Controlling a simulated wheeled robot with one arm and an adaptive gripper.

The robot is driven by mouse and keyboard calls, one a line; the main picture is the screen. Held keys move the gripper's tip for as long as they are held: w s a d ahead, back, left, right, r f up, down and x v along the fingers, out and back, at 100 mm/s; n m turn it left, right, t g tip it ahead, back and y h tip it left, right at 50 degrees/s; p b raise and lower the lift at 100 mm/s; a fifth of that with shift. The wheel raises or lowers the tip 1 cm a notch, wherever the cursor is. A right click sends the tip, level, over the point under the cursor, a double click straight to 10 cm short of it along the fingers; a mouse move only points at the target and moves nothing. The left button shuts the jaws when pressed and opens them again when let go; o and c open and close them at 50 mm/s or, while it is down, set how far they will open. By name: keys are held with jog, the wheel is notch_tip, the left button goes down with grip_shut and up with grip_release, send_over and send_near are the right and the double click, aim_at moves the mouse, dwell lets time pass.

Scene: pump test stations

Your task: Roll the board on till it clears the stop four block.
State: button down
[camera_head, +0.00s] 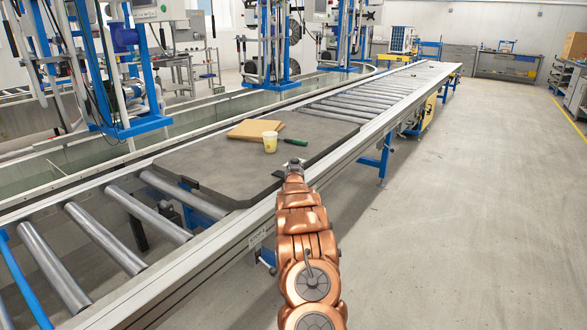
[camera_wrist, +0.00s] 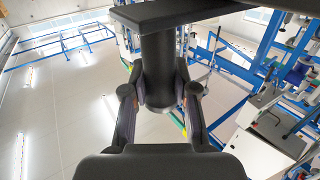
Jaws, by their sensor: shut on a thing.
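The dark grey board (camera_head: 215,170) lies flat on the roller conveyor. My gripper (camera_head: 293,165) is at the board's near right edge, beside the conveyor rail. In the wrist view my gripper (camera_wrist: 160,95) has its fingers closed on both sides of a dark round post (camera_wrist: 158,60), which meets a flat dark bar (camera_wrist: 210,14). A label (camera_head: 258,237) on the near rail appears to read stop four, but it is small. A small dark block (camera_head: 168,212) sits among the rollers just off the board's left end; I cannot tell whether it touches the board.
On the board are a brown flat panel (camera_head: 256,130), a yellow cup (camera_head: 270,142) and a green-handled tool (camera_head: 295,142). Bare rollers (camera_head: 125,208) lie to the left, and free rollers (camera_head: 345,107) run on beyond the board. Blue pump stands (camera_head: 135,127) line the far side.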

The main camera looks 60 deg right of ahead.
jog(key=shift+d, duration=0.95)
jog(key=c, duration=0.8)
grip_release()
jog(key=shift+v, duration=6.05)
